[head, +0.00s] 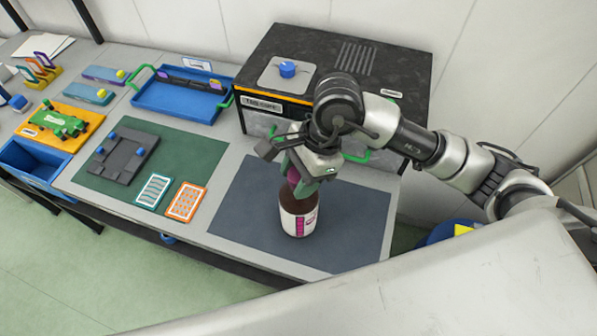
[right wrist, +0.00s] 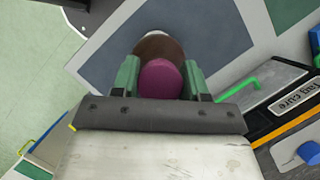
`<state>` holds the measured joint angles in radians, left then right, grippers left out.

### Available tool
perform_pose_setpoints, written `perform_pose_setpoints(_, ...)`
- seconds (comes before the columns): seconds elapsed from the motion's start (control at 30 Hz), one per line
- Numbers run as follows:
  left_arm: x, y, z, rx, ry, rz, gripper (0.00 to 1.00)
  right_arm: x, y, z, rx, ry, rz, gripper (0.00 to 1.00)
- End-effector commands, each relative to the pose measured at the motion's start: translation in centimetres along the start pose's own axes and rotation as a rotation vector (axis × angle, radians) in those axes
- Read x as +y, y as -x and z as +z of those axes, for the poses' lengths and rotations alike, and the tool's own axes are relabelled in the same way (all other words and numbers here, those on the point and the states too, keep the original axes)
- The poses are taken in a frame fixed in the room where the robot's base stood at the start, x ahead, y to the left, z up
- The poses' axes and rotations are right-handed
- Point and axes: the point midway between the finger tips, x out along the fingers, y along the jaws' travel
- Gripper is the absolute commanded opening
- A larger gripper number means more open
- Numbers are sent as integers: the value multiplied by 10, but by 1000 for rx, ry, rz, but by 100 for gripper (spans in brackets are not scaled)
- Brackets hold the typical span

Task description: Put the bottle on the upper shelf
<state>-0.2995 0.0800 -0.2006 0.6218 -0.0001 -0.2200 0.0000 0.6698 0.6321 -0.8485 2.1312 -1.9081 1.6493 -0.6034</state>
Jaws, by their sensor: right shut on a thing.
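A brown bottle (head: 299,216) with a white and pink label and a purple cap stands upright over the dark blue-grey mat (head: 244,217) at the front right of the bench. My right gripper (head: 299,178) comes down on it from above and is shut on its cap end. In the right wrist view the purple cap (right wrist: 160,80) sits between the two green fingers, with the brown shoulder beyond. I cannot tell whether the bottle's base touches the mat. My left gripper is not in view. No upper shelf can be made out.
A black-topped box (head: 391,60) labelled "Tag cure" stands right behind the bottle, with a blue knob (head: 287,69) and green handles. A blue tray (head: 179,99), a green mat (head: 196,150) with a grey fixture and two cards lie left. The mat around the bottle is clear.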

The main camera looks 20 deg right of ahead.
Motion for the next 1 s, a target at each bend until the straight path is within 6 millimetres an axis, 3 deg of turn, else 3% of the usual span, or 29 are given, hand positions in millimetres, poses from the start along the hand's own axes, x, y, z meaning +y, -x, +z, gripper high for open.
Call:
perform_pose_setpoints(0.17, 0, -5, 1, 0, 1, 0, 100, 0, -3, -1, -1, 0, -2, 0)
perform_pose_setpoints(0.2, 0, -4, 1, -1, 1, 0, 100, 0, -2, -1, 0, -1, 0, 47)
perform_pose_setpoints(0.37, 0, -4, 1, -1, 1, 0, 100, 0, -2, -1, 0, -1, 0, 70)
perform_pose_setpoints(0.77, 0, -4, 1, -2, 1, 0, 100, -1, 6, -1, 0, 0, -4, 70)
perform_pose_setpoints(1.0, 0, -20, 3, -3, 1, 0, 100, -1, 54, -2, 2, 2, -8, 70)
